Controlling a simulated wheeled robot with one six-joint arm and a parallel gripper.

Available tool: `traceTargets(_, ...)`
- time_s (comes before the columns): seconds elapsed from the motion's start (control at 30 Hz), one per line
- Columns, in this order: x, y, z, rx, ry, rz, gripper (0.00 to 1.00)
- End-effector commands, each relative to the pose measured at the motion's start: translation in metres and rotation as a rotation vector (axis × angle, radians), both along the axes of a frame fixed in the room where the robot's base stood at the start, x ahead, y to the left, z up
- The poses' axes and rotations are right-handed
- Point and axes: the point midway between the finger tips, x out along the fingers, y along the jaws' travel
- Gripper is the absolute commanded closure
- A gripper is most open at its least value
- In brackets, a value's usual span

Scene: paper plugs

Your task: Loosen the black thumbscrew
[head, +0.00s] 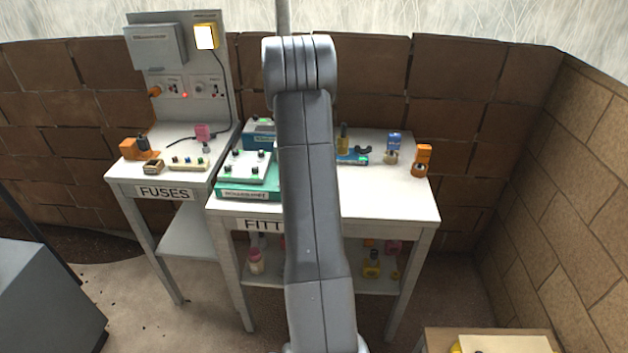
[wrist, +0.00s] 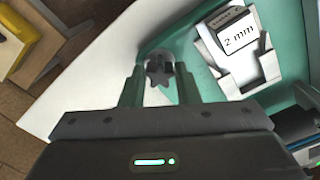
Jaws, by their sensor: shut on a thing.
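The black thumbscrew (wrist: 160,73) shows in the wrist view as a dark star-shaped knob at the edge of a teal plate (wrist: 204,84). My gripper (wrist: 160,82) has one finger on each side of the knob and is shut on it. The lower part of the screw is hidden. In the head view my arm covers the gripper and the thumbscrew.
In the wrist view a white block marked "2 mm" (wrist: 238,40) sits in a pale holder on the plate, right of the knob. In the head view a green-based fixture (head: 248,193) stands left of my arm on the white table (head: 385,205). Orange parts (head: 421,160) stand at its right.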

Motion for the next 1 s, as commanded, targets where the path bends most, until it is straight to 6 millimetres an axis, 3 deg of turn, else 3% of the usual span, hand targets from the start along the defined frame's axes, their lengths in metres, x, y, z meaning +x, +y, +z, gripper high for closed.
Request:
traceTargets(0.53,0.0003,0.0001,0.0007,0.000,-0.001,0.599,0.95)
traceTargets(1.0,0.0004,0.0001,0.0007,-0.001,-0.002,0.662,0.95)
